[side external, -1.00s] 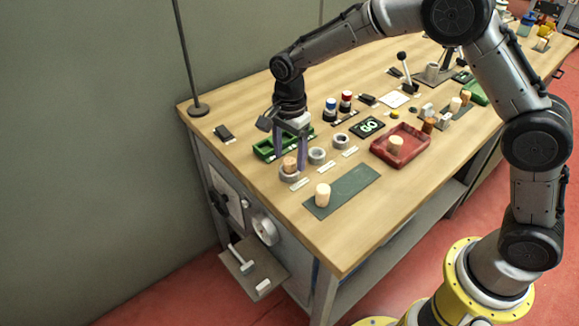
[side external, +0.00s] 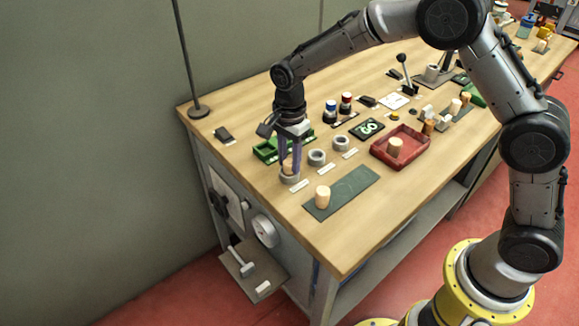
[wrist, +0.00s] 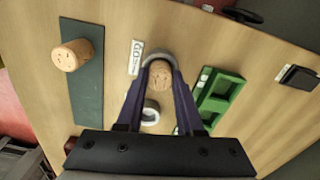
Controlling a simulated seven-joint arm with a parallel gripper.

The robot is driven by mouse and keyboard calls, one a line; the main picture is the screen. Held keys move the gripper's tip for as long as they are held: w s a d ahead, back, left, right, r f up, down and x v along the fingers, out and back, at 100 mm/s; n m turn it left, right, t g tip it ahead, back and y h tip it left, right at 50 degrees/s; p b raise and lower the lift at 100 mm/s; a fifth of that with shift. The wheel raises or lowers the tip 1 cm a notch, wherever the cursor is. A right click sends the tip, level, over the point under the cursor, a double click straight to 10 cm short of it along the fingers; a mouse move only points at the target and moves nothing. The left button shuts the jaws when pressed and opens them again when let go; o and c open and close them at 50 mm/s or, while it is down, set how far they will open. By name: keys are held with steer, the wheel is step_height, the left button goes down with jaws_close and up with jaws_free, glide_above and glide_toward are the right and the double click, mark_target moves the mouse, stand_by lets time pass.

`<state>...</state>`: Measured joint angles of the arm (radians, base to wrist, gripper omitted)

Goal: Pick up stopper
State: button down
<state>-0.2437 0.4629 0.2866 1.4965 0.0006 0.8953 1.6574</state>
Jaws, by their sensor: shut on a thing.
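My gripper (side external: 290,168) points down at the near left part of the bench. Its purple fingers are shut on a cork stopper (side external: 287,167), one finger on each side. The stopper also shows between the fingertips in the wrist view (wrist: 161,76). It stands in or just over a grey ring (side external: 290,179); I cannot tell how deep it sits. Another stopper (side external: 323,196) stands on the dark green mat (side external: 352,187), and it shows at left in the wrist view (wrist: 71,55). A third stopper (side external: 395,146) is in the red tray (side external: 411,159).
Two more grey rings (side external: 317,157) (side external: 341,143) lie to the right of the gripper, with white labels (side external: 324,169) in front. A green tray (side external: 264,150) is close behind the gripper. Red and blue topped knobs (side external: 331,108) stand farther back. The bench's front left corner is bare.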

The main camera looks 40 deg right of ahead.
steer(key=shift+r, duration=0.1)
steer(key=shift+r, duration=0.6)
steer(key=s+d+r, duration=0.3)
steer(key=s+r, duration=0.8)
steer(key=s, duration=0.2)
steer(key=shift+s+d+r, duration=0.2)
steer(key=shift+s+r, duration=0.1)
steer(key=shift+s, duration=0.05)
